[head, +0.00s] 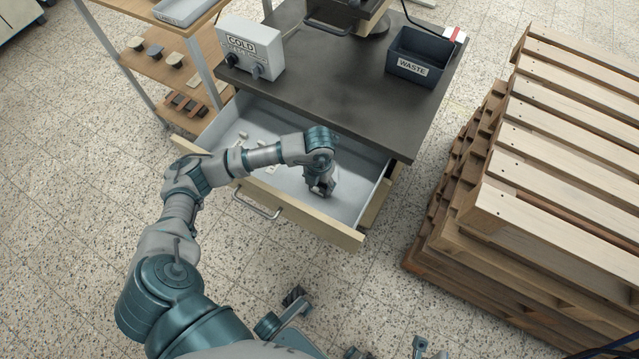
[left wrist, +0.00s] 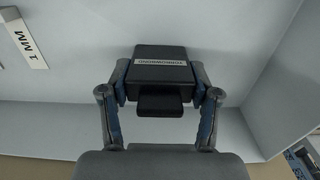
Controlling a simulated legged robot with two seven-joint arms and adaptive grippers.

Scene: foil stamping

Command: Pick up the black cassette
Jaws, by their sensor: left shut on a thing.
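The black cassette (left wrist: 160,74) is a dark box with a white label strip, and its lettering reads upside down in the left wrist view. My left gripper (left wrist: 161,88) is shut on it, with one finger against each side. In the head view my left gripper (head: 320,188) is inside the open drawer (head: 345,206), toward its right part. The cassette is hard to make out there behind the fingers. I cannot tell whether it touches the drawer floor.
Small pale pieces (head: 243,135) lie in the drawer's left part, and a white tag (left wrist: 22,38) shows by wrist. The dark worktop (head: 340,85) above holds the COLD box (head: 250,48) and WASTE bin (head: 418,58). Pallets (head: 560,150) stand right, a wooden shelf (head: 140,70) left.

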